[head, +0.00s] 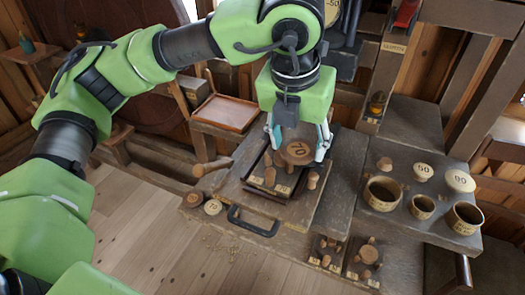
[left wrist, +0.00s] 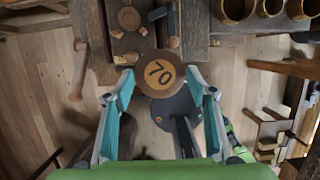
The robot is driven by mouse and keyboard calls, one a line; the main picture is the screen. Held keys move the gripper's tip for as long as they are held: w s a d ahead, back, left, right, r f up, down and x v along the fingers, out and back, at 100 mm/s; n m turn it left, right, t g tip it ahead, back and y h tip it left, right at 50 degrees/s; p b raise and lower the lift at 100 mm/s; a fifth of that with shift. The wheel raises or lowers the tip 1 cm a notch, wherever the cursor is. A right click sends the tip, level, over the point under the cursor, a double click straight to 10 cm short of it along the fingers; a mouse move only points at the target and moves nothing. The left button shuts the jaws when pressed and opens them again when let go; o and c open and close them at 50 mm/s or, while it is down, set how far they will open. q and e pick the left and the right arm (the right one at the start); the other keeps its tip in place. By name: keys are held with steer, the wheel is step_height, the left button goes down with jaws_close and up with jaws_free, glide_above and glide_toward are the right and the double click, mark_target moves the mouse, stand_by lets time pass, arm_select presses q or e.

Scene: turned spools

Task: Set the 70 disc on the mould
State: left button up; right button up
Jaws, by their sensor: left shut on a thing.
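The 70 disc (head: 298,153) is a round brown wooden piece with a dark 70 on its lighter face. It also shows in the left wrist view (left wrist: 160,74), between the fingertips. My left gripper (head: 298,143) is shut on it by its rim and holds it over the bench, near a dark tray (head: 266,206). Small wooden turned pieces stand in the tray, one at its left (head: 269,177) and one at its right (head: 312,180). I cannot tell for certain which piece is the mould; the gripper and disc cover part of the tray. My right gripper is not in view.
A wooden mallet (head: 211,167) lies left of the tray. A dark handle (head: 252,222) and a pale disc (head: 213,207) are at the front. On the right bench stand wooden cups (head: 382,194), a 50 disc (head: 423,172) and a 90 disc (head: 460,181). Lower boxes hold small pieces (head: 368,254).

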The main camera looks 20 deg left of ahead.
arm_select(q)
steer(key=w+a+f+p, duration=0.1)
steer(key=w+a+f, duration=0.1)
steer(key=w, duration=0.1)
steer(key=w+a+f+p, duration=0.1)
steer(key=w+f+p, duration=0.1)
steer(key=w+f, duration=0.1)
steer(key=w+a+f+p, duration=0.2)
steer(key=w, duration=0.2)
steer(key=shift+w+a+f, duration=0.1)
steer(key=shift+a+f, duration=0.25)
steer(key=shift+w+a+f+p, duration=0.1)
steer(key=shift+w+f+p, duration=0.3)
steer(key=shift+f, duration=0.15)
steer(key=x, duration=0.1)
steer(key=p+x, duration=0.2)
steer(key=shift+s+a, duration=0.2)
steer(key=shift+a, duration=0.1)
steer(key=shift+f, duration=0.45)
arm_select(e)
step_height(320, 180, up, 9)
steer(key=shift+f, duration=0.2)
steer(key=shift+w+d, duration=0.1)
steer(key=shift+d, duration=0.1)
